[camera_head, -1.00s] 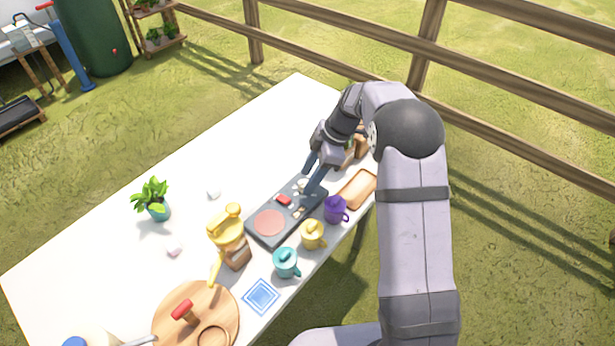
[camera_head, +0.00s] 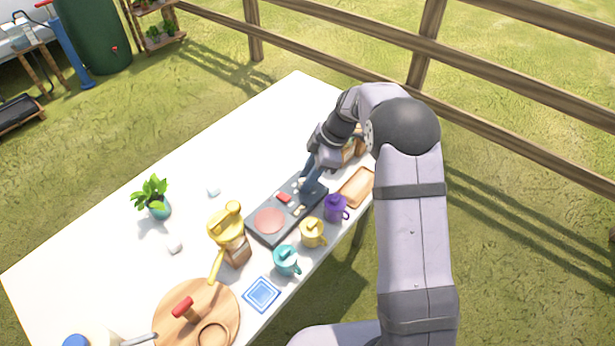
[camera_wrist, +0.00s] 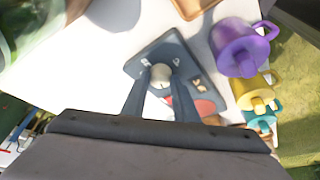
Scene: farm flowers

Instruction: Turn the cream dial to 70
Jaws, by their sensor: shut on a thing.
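The cream dial (camera_wrist: 160,74) is a small round knob on the end of a dark grey panel (camera_wrist: 142,58). In the wrist view my gripper (camera_wrist: 161,82) has its two fingers on either side of the dial, shut on it. In the head view the panel (camera_head: 262,238) lies on the white table, and my gripper (camera_head: 311,188) comes down over its far right end. There the fingers mostly hide the dial. The dial's number marks are too small to read.
Purple (camera_head: 336,207), yellow (camera_head: 312,232) and teal (camera_head: 286,260) mugs stand along the panel's near side. A wooden tray (camera_head: 357,187) lies at the right. A yellow grinder (camera_head: 228,228) stands to the left. The table's back left is mostly clear.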

